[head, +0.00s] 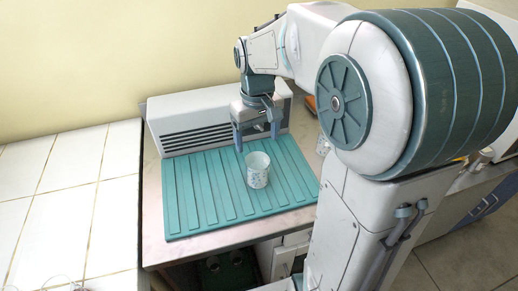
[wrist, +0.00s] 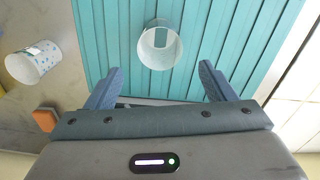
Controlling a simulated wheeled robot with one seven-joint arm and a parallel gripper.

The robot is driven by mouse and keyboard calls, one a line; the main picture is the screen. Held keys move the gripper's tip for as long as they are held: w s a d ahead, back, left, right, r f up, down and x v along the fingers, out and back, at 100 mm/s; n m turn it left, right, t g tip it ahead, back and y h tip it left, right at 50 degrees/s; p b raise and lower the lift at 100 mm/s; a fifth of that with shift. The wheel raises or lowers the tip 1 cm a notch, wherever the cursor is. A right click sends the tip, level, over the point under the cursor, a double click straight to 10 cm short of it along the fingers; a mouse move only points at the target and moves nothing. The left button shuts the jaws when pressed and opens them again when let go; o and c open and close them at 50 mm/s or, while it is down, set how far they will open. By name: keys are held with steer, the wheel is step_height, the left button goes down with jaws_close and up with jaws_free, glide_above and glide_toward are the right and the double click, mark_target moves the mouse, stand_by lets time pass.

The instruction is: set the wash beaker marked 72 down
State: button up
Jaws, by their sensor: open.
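A white vented unit (head: 205,118) stands behind the mat. An orange object (wrist: 45,119) lies near the second cup. White tiles (head: 60,210) lie left of the counter. The mat's left part is clear.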

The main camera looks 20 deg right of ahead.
steer(key=shift+s+r, duration=0.2)
steer(key=shift+s, duration=0.1)
steer(key=s+f+m+t, duration=0.1)
steer(key=s+m+t, duration=0.1)
steer(key=s, duration=1.1)
steer(key=shift+s+f+t, duration=0.25)
steer(key=shift+t, duration=0.15)
stand_by(0.8)
